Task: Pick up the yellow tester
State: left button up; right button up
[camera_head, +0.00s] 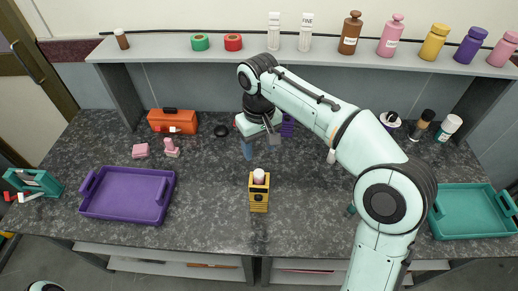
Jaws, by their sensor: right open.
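The yellow tester (258,200) stands upright on the dark speckled table, near the middle of its front half. It has dark markings on its front, and a pink rounded thing (259,176) shows at its top. My right gripper (261,147) is open and points down, behind the tester in the picture and apart from it. Nothing shows between its fingers. My right arm reaches in from the lower right and arches over the table. My left gripper is not in view.
A purple tray (128,213) lies at left and a teal tray (470,231) at right. An orange toolbox (173,121) and pink pieces (141,151) stand at back left. A shelf (340,56) with bottles spans the back. The table between tester and purple tray is clear.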

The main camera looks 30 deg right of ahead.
aim_at(260, 207)
jog(key=k, duration=1)
